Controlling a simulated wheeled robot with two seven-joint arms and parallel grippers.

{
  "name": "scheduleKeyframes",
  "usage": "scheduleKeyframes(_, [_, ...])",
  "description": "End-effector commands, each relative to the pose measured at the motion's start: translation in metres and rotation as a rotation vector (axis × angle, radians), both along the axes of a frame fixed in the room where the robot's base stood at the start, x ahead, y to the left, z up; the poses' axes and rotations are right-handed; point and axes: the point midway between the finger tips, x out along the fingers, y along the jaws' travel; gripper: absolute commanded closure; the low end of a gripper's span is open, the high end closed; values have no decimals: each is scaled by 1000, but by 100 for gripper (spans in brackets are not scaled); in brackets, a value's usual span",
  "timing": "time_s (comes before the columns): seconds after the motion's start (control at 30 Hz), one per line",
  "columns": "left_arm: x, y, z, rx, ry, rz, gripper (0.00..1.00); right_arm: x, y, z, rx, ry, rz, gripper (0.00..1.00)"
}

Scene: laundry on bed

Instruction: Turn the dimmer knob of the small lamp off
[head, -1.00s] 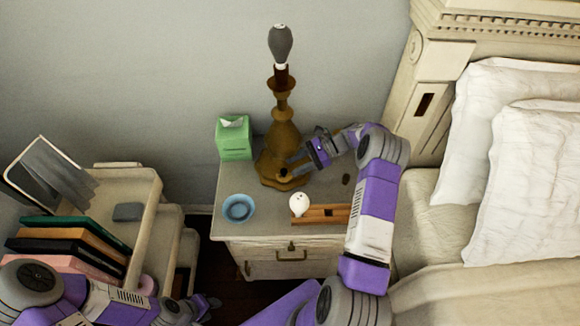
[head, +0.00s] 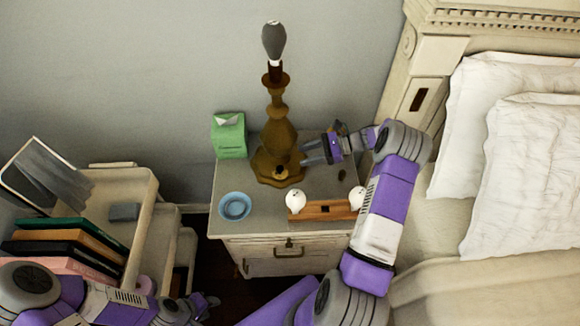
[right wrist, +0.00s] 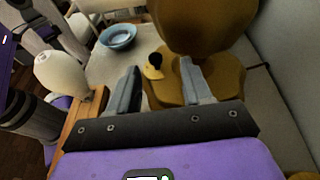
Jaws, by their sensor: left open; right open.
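The small lamp (head: 280,130) has a brown-gold turned body and a grey bulb (head: 273,41) with no visible glow. It stands upright at the back of the nightstand. Its small dark knob (head: 281,172) sits low at the front of the base; the knob also shows in the right wrist view (right wrist: 155,60). My right gripper (head: 304,153) is open and empty just right of the lamp base. In its wrist view the open fingers (right wrist: 161,67) point toward the base, with the knob between and beyond the tips. My left gripper (head: 213,302) is low at the left, away from the nightstand.
On the nightstand (head: 265,216) are a green tissue box (head: 229,136), a blue bowl (head: 235,206) and a wooden holder (head: 320,210) with two white rounded objects. A shelf with books (head: 65,243) stands left; the bed (head: 480,215) is right.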

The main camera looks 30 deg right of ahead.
Motion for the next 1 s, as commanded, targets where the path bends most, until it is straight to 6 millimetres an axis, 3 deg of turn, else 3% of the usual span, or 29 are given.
scheduleKeyframes(0.3, [0, 0, -14, 0, 0, 0, 57, -46, 7, 9, 10, 12, -402, 51])
scheduleKeyframes(0.6, [0, 0, -18, 0, 0, 0, 57, -78, 21, 3, -18, 87, -565, 51])
scheduleKeyframes(0.77, [0, 0, -20, 0, 0, 0, 57, -75, 26, -1, -20, 93, -573, 51])
scheduleKeyframes(1.0, [0, 0, -33, 0, 0, 0, 57, -42, 45, -19, -18, 92, -568, 51])
